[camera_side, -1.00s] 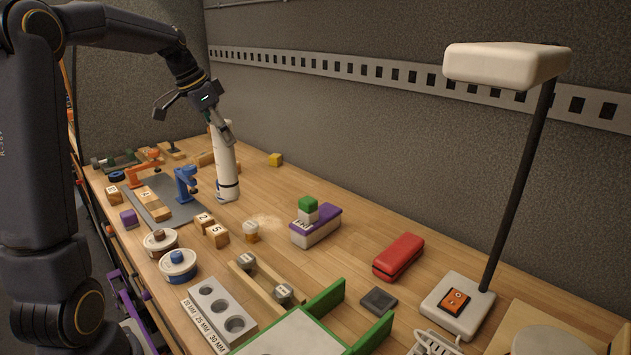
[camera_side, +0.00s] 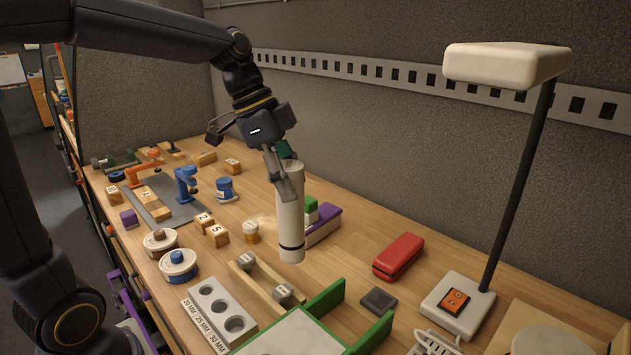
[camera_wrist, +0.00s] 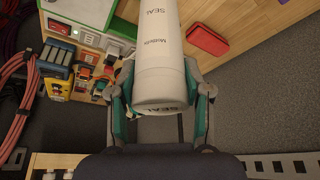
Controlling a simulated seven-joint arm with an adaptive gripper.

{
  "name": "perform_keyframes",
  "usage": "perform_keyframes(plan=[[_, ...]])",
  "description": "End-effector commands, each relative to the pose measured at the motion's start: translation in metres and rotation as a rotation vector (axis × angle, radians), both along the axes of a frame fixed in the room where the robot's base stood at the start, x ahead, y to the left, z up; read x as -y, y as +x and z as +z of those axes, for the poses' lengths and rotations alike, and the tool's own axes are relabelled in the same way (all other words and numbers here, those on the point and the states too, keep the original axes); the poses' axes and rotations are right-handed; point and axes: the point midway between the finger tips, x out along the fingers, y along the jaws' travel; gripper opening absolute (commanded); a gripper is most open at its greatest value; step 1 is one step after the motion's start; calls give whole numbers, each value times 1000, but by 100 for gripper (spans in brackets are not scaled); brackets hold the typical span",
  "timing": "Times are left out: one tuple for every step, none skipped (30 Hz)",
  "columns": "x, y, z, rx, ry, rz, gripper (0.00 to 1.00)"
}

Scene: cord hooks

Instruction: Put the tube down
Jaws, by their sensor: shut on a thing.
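A white tube (camera_side: 290,225) with dark bands near its lower end hangs upright in my gripper (camera_side: 285,172). My gripper is shut on its upper part. In the side view the tube is in front of the purple and green blocks. Whether its lower end touches the table cannot be told. In the wrist view the tube (camera_wrist: 164,60), printed with "SEAL", fills the space between the two teal-padded fingers (camera_wrist: 160,108).
The purple block (camera_side: 325,224) with a green block shows partly behind the tube. A red case (camera_side: 398,257) lies to the right, a holed block (camera_side: 220,311) at the front, and a white lamp (camera_side: 457,305) at the right. Wooden table (camera_side: 345,258) is bare between the purple block and red case.

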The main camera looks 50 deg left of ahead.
Motion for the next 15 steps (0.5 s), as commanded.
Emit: perform_keyframes(plan=[[1,14,-7,-4,-3,0,0],[2,22,-10,-2,-4,-1,0],[2,34,-15,-3,-3,-1,0],[3,42,-19,-3,-3,0,0],[4,50,-23,-3,-3,-1,0],[5,61,-28,-2,-4,-1,0],[6,68,-32,-3,-3,-1,0],[6,73,-40,-4,-3,0,0],[7,79,-49,-4,-3,1,0],[7,84,-54,-4,-4,2,0],[7,89,-59,-3,-3,2,0],[7,94,-66,-2,-3,2,0],[8,97,-70,-2,-2,2,0],[8,100,-73,0,-1,2,0],[8,103,-76,1,-1,2,0]])
